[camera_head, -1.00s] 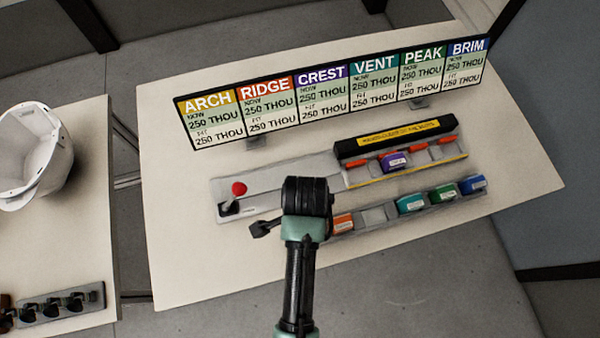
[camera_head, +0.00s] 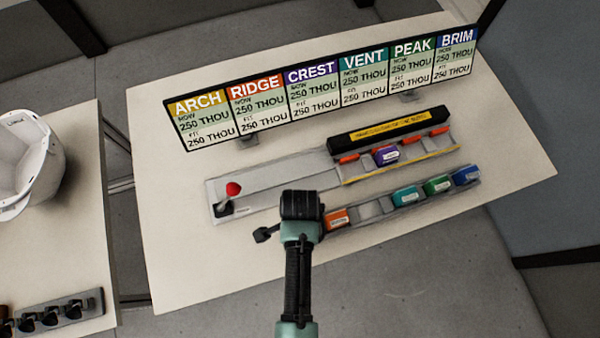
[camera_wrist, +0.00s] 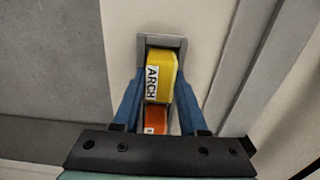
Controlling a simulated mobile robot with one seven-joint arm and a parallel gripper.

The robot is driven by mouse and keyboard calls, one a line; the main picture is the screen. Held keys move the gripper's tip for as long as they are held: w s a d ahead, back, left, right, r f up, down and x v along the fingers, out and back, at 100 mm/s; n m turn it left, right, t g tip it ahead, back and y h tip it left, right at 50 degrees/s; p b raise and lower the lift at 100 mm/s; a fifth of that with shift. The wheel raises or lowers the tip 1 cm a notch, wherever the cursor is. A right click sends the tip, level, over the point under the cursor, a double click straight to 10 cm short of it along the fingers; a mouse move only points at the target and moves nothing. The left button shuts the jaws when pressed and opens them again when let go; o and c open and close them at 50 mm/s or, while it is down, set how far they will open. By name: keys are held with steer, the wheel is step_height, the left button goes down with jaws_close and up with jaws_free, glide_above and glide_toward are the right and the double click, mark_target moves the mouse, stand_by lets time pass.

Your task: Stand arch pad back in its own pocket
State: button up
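The yellow arch pad (camera_wrist: 158,82), with a white ARCH label, is between the two blue fingers of my gripper (camera_wrist: 160,90) in the wrist view. The fingers appear to press its sides. The pad is at the end pocket of the grey rack (camera_wrist: 176,42); I cannot tell whether it rests on the pocket floor. In the head view my wrist hides the pad, the fingers and the rack's left end. The rack (camera_head: 372,208) runs to the right from under my wrist.
An orange pad (camera_head: 337,219) sits right beside the arch end. An empty pocket follows, then teal (camera_head: 405,196), green (camera_head: 438,187) and blue (camera_head: 467,175) pads. Behind are a fixture with a purple pad (camera_head: 386,156), a red-knobbed lever (camera_head: 233,189) and the sign board (camera_head: 330,90).

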steer(key=o, duration=0.4)
